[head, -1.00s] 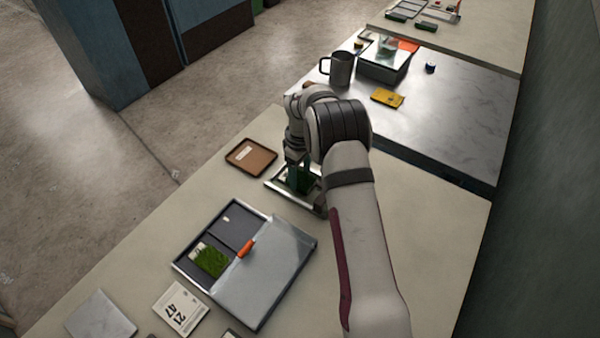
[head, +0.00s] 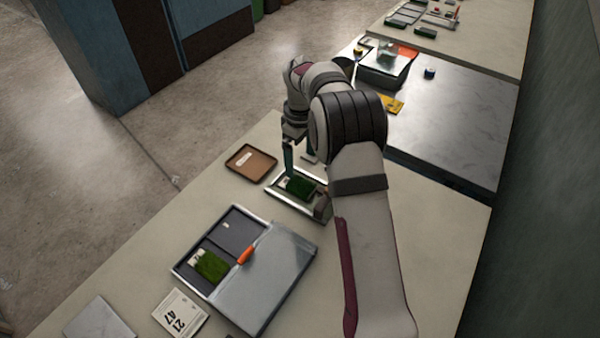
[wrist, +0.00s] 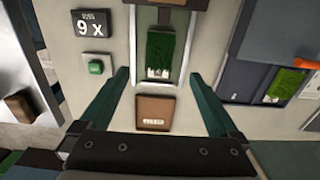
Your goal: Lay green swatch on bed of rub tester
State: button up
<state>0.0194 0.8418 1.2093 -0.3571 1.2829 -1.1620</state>
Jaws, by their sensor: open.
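A green turf swatch (head: 300,186) with a pale tag end lies flat on the bed of the rub tester (head: 273,183), between its metal rails. In the wrist view the swatch (wrist: 160,52) sits lengthwise in the tester's frame (wrist: 138,45). My gripper (head: 289,170) is above the tester, apart from the swatch. In the wrist view my gripper (wrist: 156,76) is open, with its two green fingers wide apart and nothing between them. My arm partly hides the tester's right end in the head view. A second green swatch (head: 210,265) lies in a case compartment.
The grey case (head: 265,285) stands open at the front, with an orange piece (head: 246,250) at its lid edge. A brown tray (head: 251,158) lies left of the tester. A counter showing 9 (wrist: 91,23) and a green button (wrist: 96,67) are beside the tester.

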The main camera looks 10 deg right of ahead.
jog(key=s+a+r+m+y, duration=0.1)
jog(key=s+r+m, duration=0.3)
jog(key=s+r, duration=0.45)
jog(key=s+a+r+m, duration=0.2)
jog(key=s+r+m, duration=0.3)
jog(key=s, duration=0.6)
jog(key=s+f+m, duration=0.1)
jog(key=s+m, duration=0.1)
jog(key=s, duration=0.7)
jog(key=s+a+f+m, duration=0.1)
jog(key=s+m, duration=0.2)
jog(key=s, duration=0.6)
jog(key=shift+s+a+f+m+y, duration=0.15)
jog(key=shift+a+f+m+y, duration=0.15)
jog(key=shift+f+y, duration=0.1)
